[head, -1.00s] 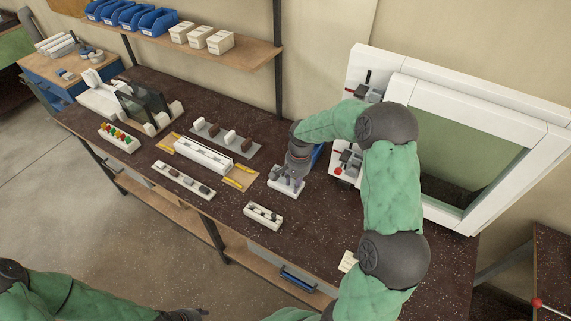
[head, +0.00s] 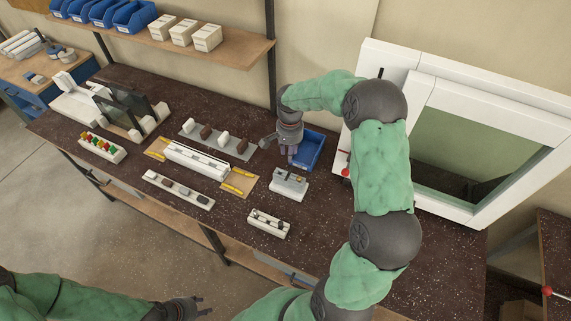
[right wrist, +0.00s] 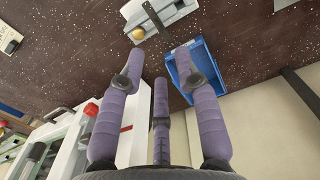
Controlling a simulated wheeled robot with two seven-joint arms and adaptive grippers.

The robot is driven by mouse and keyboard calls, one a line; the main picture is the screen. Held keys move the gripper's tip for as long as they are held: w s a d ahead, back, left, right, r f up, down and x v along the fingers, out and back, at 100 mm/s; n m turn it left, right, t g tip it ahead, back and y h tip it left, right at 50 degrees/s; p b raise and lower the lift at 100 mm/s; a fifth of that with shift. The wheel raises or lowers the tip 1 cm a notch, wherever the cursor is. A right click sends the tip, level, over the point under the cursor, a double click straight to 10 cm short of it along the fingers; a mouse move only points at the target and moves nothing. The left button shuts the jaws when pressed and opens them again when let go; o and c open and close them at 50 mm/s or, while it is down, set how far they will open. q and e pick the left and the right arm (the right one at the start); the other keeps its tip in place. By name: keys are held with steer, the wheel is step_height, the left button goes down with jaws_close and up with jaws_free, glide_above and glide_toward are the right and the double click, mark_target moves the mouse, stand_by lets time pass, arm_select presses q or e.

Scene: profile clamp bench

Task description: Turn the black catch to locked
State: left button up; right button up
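A small white block (head: 289,185) with a grey top stands on the dark bench; in the right wrist view it (right wrist: 165,15) carries a dark bar and a yellow knob. I cannot tell whether that bar is the black catch, or its setting. A dark lever (right wrist: 37,152) also shows on the white fixture in the right wrist view. My right gripper (head: 291,158) hangs behind the block, apart from it, left of the blue bin. In the right wrist view its fingers (right wrist: 160,75) are spread and empty. My left gripper (head: 203,306) is open and empty at the bottom, off the bench.
The blue bin (head: 308,150) stands close to my right gripper. A white window frame (head: 470,80) leans at the right; my right arm hides part of its fixture with a red knob (head: 346,172). A white profile holder (head: 197,160) and small racks (head: 178,189) fill the left.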

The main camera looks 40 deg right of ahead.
mark_target(290, 173)
steer(key=f, duration=0.9)
steer(key=shift+s+f, duration=0.3)
steer(key=shift+f, duration=0.1)
jaws_close()
